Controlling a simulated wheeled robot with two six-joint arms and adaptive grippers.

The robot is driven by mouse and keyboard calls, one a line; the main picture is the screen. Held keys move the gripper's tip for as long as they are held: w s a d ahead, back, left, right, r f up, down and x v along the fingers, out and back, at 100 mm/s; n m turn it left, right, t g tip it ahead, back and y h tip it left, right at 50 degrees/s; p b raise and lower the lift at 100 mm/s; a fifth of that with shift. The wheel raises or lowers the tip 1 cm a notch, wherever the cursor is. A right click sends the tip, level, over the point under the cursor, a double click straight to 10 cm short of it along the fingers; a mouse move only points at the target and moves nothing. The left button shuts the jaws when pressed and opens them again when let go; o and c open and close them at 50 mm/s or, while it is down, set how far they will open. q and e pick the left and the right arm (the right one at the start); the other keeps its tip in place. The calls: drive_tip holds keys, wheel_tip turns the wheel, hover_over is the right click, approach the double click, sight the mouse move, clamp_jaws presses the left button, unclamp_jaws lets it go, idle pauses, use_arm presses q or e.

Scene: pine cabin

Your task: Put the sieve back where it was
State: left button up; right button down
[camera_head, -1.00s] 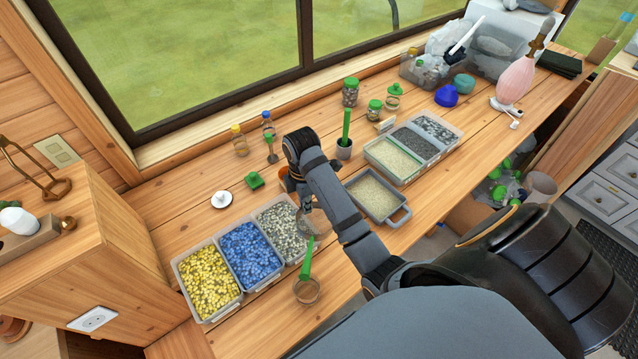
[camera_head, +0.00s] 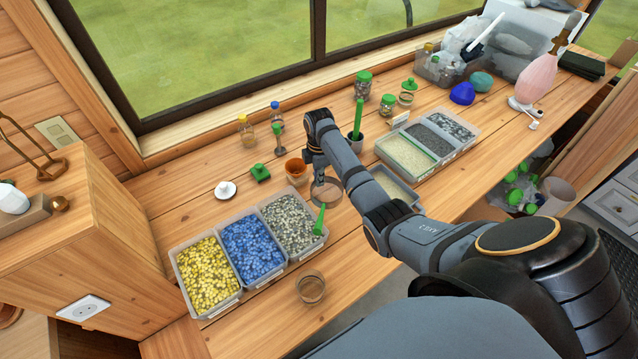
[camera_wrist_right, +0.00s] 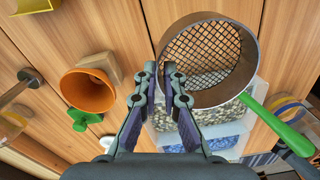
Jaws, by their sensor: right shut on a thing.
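The sieve (camera_head: 326,193) is a round metal ring with a mesh bottom and a green handle. In the right wrist view the sieve (camera_wrist_right: 251,62) is large, with its handle pointing to the lower right. My right gripper (camera_head: 318,178) is shut on the sieve's rim, and the fingers (camera_wrist_right: 160,72) meet it at its left side. The sieve hangs above the table, just right of the grey gravel bin (camera_head: 290,222); its handle overlaps the bin's edge in the head view. My left gripper is not in view.
An orange pot-like funnel (camera_head: 297,170) stands close behind the gripper. A clear glass cup (camera_head: 311,287) stands at the front edge. Blue (camera_head: 252,248) and yellow (camera_head: 207,275) bins stand left. A sand tray (camera_head: 398,188) is partly behind my arm. Bare wood lies right of the gravel bin.

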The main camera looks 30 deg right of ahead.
wheel_tip(320, 180, down, 3)
drive_tip(key=shift+d+f, duration=0.1)
drive_tip(key=shift+f, duration=0.1)
drive_tip(key=shift+f, duration=0.35)
drive_tip(key=c, duration=1.5)
unclamp_jaws()
drive_tip(key=shift+r, duration=0.25)
wheel_tip(320, 180, up, 12)
drive_tip(key=shift+w+r+b, duration=0.1)
drive_tip(key=shift+r+b, duration=0.1)
drive_tip(key=shift+b, duration=0.55)
